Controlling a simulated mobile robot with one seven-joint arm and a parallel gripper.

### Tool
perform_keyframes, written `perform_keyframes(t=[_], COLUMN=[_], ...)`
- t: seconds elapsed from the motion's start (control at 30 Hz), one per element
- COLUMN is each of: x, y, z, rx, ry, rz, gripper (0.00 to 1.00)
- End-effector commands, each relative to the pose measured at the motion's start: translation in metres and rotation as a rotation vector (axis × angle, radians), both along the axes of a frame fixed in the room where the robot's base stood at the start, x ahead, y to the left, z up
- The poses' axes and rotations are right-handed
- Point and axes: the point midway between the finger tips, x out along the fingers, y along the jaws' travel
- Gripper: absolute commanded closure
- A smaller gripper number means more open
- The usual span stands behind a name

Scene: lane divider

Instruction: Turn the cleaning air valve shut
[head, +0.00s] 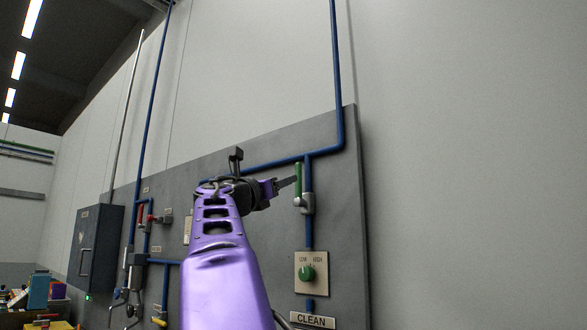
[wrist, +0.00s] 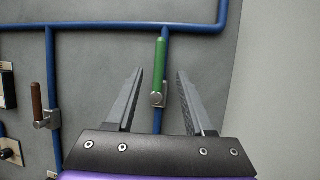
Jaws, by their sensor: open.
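The cleaning air valve has a green lever handle (head: 298,178) on the blue vertical pipe above the "CLEAN" label (head: 312,320). The handle points up, in line with the pipe, and its grey valve body (head: 305,204) sits at the lower end. In the wrist view the green handle (wrist: 160,60) stands upright between the lines of my two fingers. My gripper (head: 290,182) is open and empty, with its fingertips just left of the handle in the head view. No contact shows; the exact gap in depth is hard to tell.
Below the valve is a green knob (head: 307,272) on a beige plate. To the left, another valve with a brown-red handle (wrist: 37,97) sits on a parallel blue pipe. A grey cabinet (head: 95,246) hangs farther left. The wall right of the panel is bare.

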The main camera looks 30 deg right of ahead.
Motion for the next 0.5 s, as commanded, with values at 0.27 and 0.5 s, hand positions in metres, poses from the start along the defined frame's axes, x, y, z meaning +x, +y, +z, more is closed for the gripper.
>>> perform_keyframes(t=[0.27,0.5], x=[0.025,0.041], y=[-0.044,-0.071], z=[0.026,0.038], rx=[0.0,0.0], ry=[0.0,0.0], rz=[-0.003,0.0], gripper=[0.47,0.47])
